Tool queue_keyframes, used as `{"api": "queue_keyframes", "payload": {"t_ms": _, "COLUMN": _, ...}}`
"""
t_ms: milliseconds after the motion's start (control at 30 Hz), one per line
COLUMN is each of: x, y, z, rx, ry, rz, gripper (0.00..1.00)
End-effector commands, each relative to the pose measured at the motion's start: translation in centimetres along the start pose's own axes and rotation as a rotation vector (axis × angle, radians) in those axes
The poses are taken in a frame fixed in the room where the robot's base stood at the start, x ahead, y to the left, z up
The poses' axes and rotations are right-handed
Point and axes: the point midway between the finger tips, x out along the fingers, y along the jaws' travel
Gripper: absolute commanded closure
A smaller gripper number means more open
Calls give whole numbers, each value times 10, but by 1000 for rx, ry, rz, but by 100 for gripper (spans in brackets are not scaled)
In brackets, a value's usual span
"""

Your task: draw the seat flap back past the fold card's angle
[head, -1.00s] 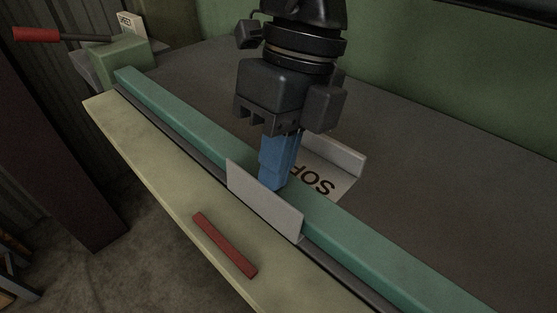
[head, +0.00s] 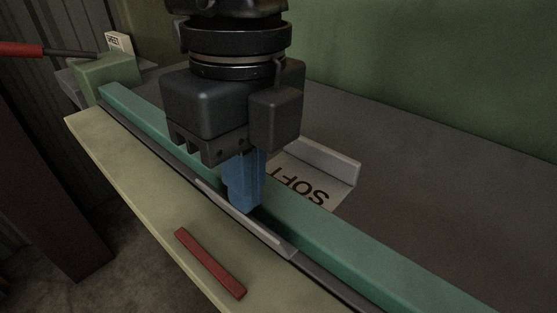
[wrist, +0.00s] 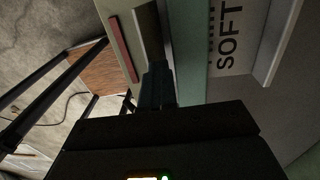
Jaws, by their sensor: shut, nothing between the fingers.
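The seat flap is a thin grey strip (head: 265,232) along the front of the teal bar (head: 340,233), seen almost edge-on in the head view. Its exact angle is hard to tell. The sheet's flat part, marked SOFT (head: 315,193), lies behind the bar, with a raised rear edge (head: 330,164); the lettering also shows in the wrist view (wrist: 229,40). My gripper (head: 242,208) is shut and empty, its blue fingertips down at the flap's inner side, by the bar. Whether they touch the flap is unclear. A small white lettered card (head: 119,43) stands at the far left.
A cream apron (head: 140,180) runs along the front, with a red bar (head: 210,263) on it. A green block (head: 108,77) and a red-handled lever (head: 20,50) are at the left. The grey bed behind the bar is clear to the right.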

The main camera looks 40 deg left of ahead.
Motion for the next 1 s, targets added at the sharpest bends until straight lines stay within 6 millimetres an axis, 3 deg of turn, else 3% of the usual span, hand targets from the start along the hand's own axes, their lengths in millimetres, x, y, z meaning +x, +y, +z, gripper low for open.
{"api": "queue_keyframes", "payload": {"t_ms": 467, "x": -8, "y": 2, "z": 1, "rx": -3, "ry": -3, "rz": 2, "gripper": 100}}
{"api": "queue_keyframes", "payload": {"t_ms": 667, "x": -33, "y": 1, "z": 2, "rx": -2, "ry": -2, "rz": 1, "gripper": 100}}
{"api": "queue_keyframes", "payload": {"t_ms": 1000, "x": -93, "y": 2, "z": 3, "rx": -1, "ry": -2, "rz": 0, "gripper": 100}}
